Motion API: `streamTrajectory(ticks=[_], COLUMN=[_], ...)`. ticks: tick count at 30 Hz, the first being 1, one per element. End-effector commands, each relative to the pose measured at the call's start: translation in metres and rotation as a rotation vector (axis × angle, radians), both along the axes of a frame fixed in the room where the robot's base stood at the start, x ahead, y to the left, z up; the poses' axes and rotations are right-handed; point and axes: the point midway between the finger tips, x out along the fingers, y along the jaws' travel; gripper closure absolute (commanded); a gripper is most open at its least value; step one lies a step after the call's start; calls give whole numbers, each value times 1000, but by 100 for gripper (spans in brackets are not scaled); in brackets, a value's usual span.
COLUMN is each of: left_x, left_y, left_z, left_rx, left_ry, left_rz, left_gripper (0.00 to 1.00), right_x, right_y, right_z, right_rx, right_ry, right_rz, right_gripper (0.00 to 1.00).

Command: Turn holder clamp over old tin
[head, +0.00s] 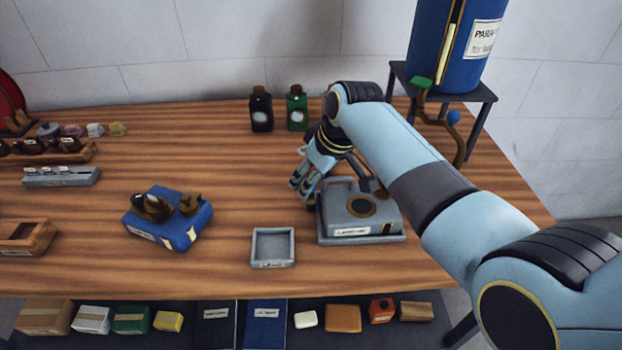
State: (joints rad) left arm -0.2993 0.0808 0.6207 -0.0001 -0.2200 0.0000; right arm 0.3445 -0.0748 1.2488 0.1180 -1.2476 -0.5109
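My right arm comes in from the right, and its gripper (301,186) hangs low over the table at the left edge of a grey boxy device (337,197). The device has a dark round opening in its top and a white label, and it sits on a grey base. The fingers are small and partly dark, so I cannot tell whether they hold anything. A shallow square grey tray (258,262) with a label too small to read stands left of the device and looks empty. I cannot make out which thing is the holder clamp. My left gripper is out of view.
A blue block (178,230) with dark brown parts on top stands left. Black (261,112) and green (297,110) bottles stand at the back. A blue tank (440,50) on a stand is back right. Several boxes line a front shelf. The table's middle is clear.

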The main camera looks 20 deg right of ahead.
Motion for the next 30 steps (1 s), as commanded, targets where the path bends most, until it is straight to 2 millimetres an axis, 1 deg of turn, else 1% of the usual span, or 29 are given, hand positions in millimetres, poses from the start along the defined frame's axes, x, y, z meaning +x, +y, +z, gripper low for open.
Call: streamTrajectory(ticks=[3, 11, 14, 23, 30], left_x=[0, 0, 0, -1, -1], left_y=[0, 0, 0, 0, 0], left_z=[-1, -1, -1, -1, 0], left_rx=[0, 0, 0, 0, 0], left_ry=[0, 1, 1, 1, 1], left_rz=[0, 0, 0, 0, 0], left_gripper=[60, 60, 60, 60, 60], right_x=[3, 3, 3, 3, 3], right_y=[1, 2, 2, 1, 1], right_z=[-7, -8, -8, -8, -8], right_rx=[0, 0, 0, 0, -1], right_ry=[0, -1, -1, 0, 1], right_rz=[0, 0, 0, -1, 12], right_gripper=[50, 50, 60, 100, 100])
